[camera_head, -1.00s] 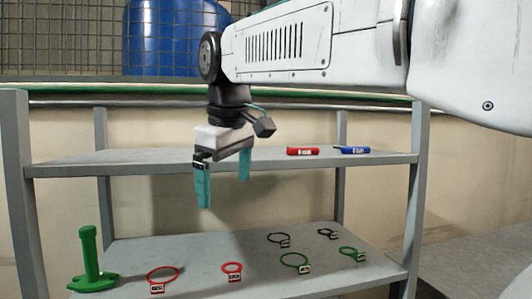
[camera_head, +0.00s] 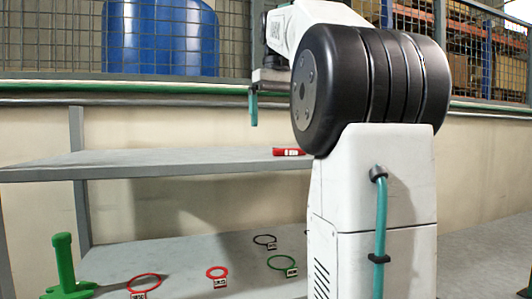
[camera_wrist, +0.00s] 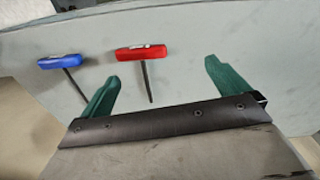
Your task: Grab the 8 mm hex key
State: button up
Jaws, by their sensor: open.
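Two T-handled hex keys lie on the upper shelf; their size labels are too small to read, so I cannot tell which is 8 mm. The red-handled key (camera_wrist: 141,52) has its dark shaft pointing toward my gripper (camera_wrist: 161,70) in the wrist view. The blue-handled key (camera_wrist: 58,61) lies to its left, outside the left finger. My gripper is open and empty, its teal fingers on either side of the red key's line, apart from the handle. In the head view the red handle (camera_head: 288,152) shows beside my arm, one teal finger (camera_head: 253,108) hangs above the shelf, and the blue key is hidden.
The upper shelf (camera_head: 150,160) is otherwise clear. The lower shelf (camera_head: 190,255) holds red rings (camera_head: 145,281), a green ring (camera_head: 281,263), a black ring (camera_head: 265,240) and a green post on a base (camera_head: 66,262). A blue drum (camera_head: 160,37) stands behind the mesh.

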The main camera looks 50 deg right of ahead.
jog(key=m, duration=0.2)
send_near(296, 151)
jog(key=shift+w+d+f+y, duration=0.15)
jog(key=shift+w+d+f, duration=0.15)
jog(key=shift+w, duration=0.3)
jog(key=shift+w+d+f+y, duration=0.15)
jog(key=shift+w+d+f, duration=0.15)
jog(key=shift+w, duration=0.3)
jog(key=f, duration=0.6)
jog(key=shift+w+a+f, duration=0.25)
jog(key=shift+a+f, duration=0.05)
jog(key=shift+f, duration=0.05)
jog(key=c, duration=0.9)
